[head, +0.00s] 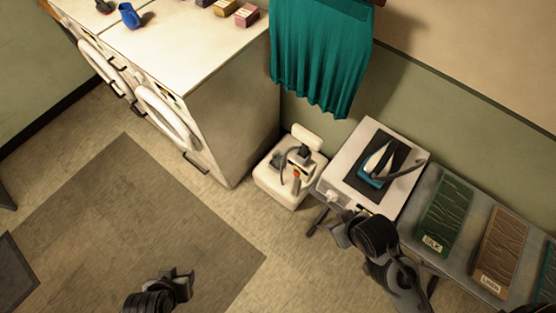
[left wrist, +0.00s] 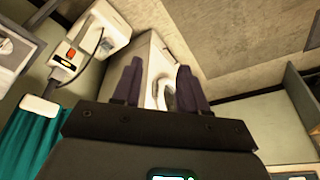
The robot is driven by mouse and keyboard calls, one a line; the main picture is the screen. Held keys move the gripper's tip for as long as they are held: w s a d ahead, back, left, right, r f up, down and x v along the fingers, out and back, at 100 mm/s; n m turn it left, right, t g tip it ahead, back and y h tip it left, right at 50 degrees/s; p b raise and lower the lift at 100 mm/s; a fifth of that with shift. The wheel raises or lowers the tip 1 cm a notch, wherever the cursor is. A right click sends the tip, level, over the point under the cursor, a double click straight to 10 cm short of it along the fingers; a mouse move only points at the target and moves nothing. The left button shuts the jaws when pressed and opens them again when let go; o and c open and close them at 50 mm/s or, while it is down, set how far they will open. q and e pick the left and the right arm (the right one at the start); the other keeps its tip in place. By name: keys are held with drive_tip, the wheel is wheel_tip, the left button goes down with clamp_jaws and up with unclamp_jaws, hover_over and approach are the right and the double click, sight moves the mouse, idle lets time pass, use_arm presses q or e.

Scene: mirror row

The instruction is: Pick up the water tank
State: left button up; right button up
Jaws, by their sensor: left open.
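No part is clearly marked as the water tank. A white appliance (head: 274,187) with a dark hose and a red-orange part stands on the floor between the washers and the ironing table. It also shows at the upper left of the left wrist view (left wrist: 110,25). A small white knob-like part (head: 333,196) sits at the near left edge of the white ironing station. My left gripper (head: 186,279) is open and empty over the floor, well away from the appliance. Its spread fingers show in the left wrist view (left wrist: 155,88). My right gripper (head: 342,233) is beside the station's near edge; its jaws are unclear.
A blue-and-white iron (head: 376,166) rests on the white station (head: 357,143). A green panel (head: 447,215) and a brown panel (head: 500,247) lie to its right.

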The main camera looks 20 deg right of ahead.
idle(0.4)
use_arm(q)
drive_tip(key=o, duration=1.1)
